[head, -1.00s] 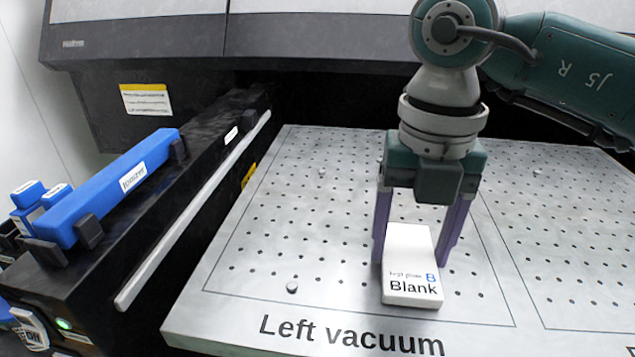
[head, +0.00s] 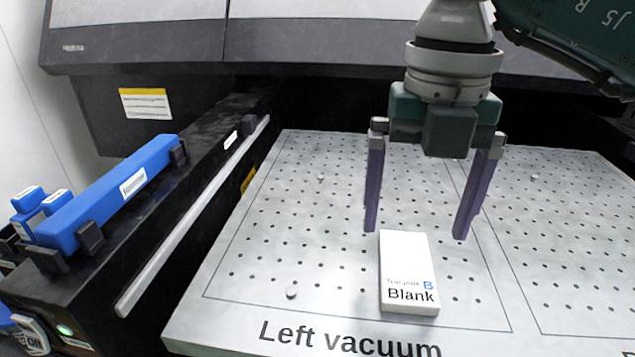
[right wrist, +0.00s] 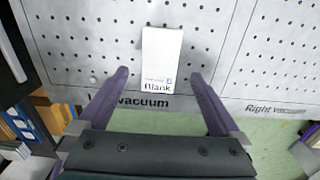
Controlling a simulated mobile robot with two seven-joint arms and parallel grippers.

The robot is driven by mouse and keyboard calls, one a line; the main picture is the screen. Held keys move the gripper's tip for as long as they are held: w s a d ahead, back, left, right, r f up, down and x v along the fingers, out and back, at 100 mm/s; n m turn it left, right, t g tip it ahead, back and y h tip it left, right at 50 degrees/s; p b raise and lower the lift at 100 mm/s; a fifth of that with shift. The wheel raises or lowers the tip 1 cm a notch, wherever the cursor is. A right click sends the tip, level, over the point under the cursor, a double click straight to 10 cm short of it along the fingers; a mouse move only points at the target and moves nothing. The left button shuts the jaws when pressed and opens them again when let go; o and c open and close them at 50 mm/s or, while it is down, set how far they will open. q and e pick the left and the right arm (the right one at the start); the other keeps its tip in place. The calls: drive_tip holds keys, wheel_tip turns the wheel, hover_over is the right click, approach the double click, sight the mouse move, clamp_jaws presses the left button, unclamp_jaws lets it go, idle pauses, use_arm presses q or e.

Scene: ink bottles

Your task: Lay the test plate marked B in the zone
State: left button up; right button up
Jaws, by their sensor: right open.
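The white test plate marked B (head: 407,262), labelled "Blank", lies flat on the perforated metal bed inside the outlined Left vacuum zone (head: 275,255), near its front line. My right gripper (head: 418,236) is open and empty above and behind the plate, its purple fingers apart and clear of it. In the right wrist view the plate (right wrist: 160,60) lies beyond and between the open fingertips (right wrist: 163,78). My left gripper is not in view.
A blue ionizer bar (head: 110,192) sits on the black rail unit at the left. A small round pin (head: 292,292) stands on the bed left of the plate. A Right vacuum area (right wrist: 275,108) adjoins at right. The bed around the plate is mostly clear.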

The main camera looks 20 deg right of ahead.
sight(406, 261)
wheel_tip(406, 261, up, 7)
drive_tip(key=p, duration=0.1)
